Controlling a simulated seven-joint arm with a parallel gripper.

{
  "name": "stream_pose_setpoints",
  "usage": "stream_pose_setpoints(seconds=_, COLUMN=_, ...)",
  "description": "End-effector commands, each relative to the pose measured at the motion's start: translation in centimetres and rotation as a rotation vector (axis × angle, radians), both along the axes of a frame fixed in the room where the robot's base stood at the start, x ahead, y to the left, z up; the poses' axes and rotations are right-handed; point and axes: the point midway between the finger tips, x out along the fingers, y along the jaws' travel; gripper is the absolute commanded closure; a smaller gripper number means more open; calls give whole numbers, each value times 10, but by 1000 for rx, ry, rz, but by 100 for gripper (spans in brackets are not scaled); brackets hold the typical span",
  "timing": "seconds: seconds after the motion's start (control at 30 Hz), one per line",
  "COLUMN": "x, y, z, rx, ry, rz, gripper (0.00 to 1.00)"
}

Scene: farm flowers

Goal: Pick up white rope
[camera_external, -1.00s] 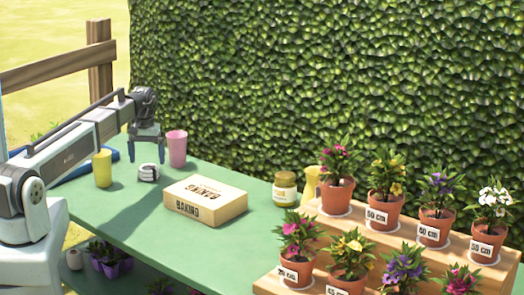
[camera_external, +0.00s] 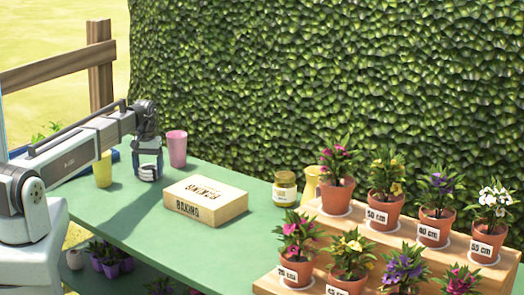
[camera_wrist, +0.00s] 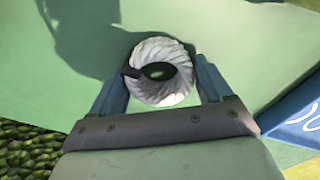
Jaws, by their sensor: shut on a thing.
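The white rope (camera_external: 149,172) is a small coil with a dark band, on the green table (camera_external: 225,228) between the yellow cup and the pink cup. In the wrist view the rope (camera_wrist: 160,84) is a round coil with a dark hole, and the dark band crosses its left side. My gripper (camera_external: 148,170) is down at the rope, with a finger on each side. In the wrist view my gripper (camera_wrist: 162,88) is shut on the coil. Whether the rope is lifted off the table cannot be told.
A yellow cup (camera_external: 103,169) stands left of my gripper and a pink cup (camera_external: 177,148) stands close behind right. A baking box (camera_external: 206,201) lies to the right. A jar (camera_external: 285,188) and stepped flower pots (camera_external: 337,194) are farther right. Open table lies in front.

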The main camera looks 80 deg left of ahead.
Motion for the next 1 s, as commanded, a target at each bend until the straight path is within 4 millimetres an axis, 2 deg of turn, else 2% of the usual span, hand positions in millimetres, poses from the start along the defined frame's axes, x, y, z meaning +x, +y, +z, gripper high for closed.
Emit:
stream_pose_setpoints(seconds=0.03, x=0, y=0, z=0, rx=0, ry=0, rz=0, gripper=38)
stream_pose_setpoints(seconds=0.27, x=0, y=0, z=0, rx=0, ry=0, rz=0, gripper=60)
stream_pose_setpoints(seconds=0.57, x=0, y=0, z=3, rx=0, ry=0, rz=0, gripper=60)
stream_pose_setpoints(seconds=0.77, x=0, y=0, z=24, rx=3, ry=-2, rz=0, gripper=60)
stream_pose_setpoints(seconds=1.0, x=0, y=1, z=62, rx=3, ry=-2, rz=0, gripper=60)
